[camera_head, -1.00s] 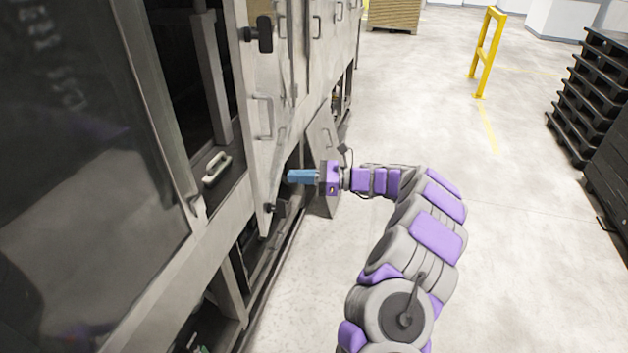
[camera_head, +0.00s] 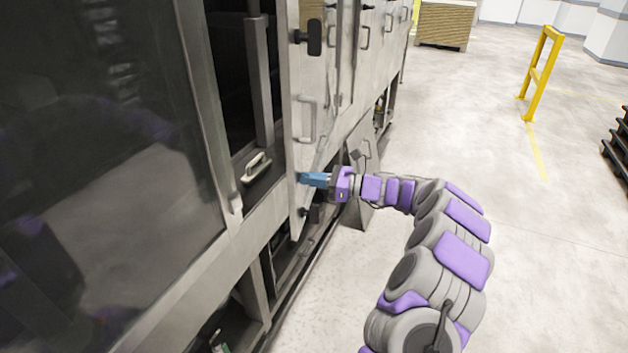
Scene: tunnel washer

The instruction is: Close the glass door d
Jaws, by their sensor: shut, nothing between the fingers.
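The door (camera_head: 306,75) stands ajar, its panel projecting from the machine front, with a dark opening showing to its left. It has a grey bar handle (camera_head: 306,119) and black latch knobs at top (camera_head: 314,37) and bottom (camera_head: 316,213). The panel looks pale and reflective; I cannot tell how much is glass. My gripper (camera_head: 303,178) is shut and empty, its blue fingers pointing left at the door's lower part, below the handle. The tips overlap the panel and appear at or very near its surface; contact is not certain.
A large dark glass panel (camera_head: 110,150) fills the left. A pale handle (camera_head: 256,168) sits on the opening's sill. A tilted grey panel (camera_head: 361,165) stands low behind my gripper. A yellow barrier (camera_head: 541,75) and black pallets (camera_head: 617,150) stand right. The floor between is clear.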

